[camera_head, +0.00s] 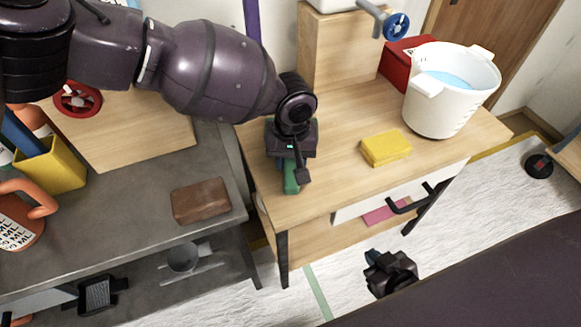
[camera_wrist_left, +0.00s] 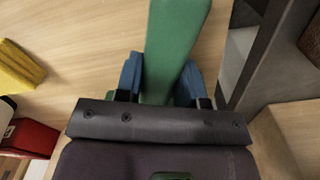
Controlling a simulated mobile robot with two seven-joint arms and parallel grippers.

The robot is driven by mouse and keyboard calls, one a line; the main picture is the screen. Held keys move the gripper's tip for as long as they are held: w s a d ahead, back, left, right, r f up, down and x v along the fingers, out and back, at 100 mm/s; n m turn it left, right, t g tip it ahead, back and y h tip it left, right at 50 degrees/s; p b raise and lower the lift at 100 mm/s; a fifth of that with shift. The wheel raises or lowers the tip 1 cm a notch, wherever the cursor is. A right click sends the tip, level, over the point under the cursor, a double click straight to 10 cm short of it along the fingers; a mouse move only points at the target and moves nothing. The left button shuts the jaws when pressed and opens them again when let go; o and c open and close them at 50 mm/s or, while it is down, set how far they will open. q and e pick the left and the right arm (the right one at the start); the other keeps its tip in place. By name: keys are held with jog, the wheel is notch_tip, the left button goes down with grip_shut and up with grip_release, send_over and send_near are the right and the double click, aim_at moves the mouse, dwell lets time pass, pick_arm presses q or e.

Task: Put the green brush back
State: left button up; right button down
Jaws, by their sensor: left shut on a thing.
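The green brush (camera_head: 291,178) is at the left part of the wooden table, mostly hidden under my left gripper (camera_head: 297,170). In the left wrist view the green brush (camera_wrist_left: 174,45) runs between the two blue fingers of my left gripper (camera_wrist_left: 158,88), which is shut on it. I cannot tell whether the brush touches the table top. My right gripper (camera_head: 390,272) is low in front of the table, over the white floor covering. I cannot make out whether its fingers are open.
A yellow sponge (camera_head: 386,148) and a white bucket (camera_head: 451,90) with blue liquid stand on the wooden table (camera_head: 330,185). A brown block (camera_head: 201,201) lies on the grey bench (camera_head: 130,235) at left, beside a yellow holder (camera_head: 54,168). The table's front left area is clear.

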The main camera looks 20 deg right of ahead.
pick_arm(q)
notch_tip(320, 180, down, 4)
jog(key=shift+r+b, duration=0.25)
jog(key=shift+b, duration=0.1)
jog(key=shift+r, duration=0.15)
jog(key=o, duration=1.1)
notch_tip(320, 180, up, 11)
jog(key=p, duration=0.2)
jog(key=shift+p, duration=0.4)
jog(key=shift+r, duration=0.5)
jog(key=shift+s+f, duration=0.1)
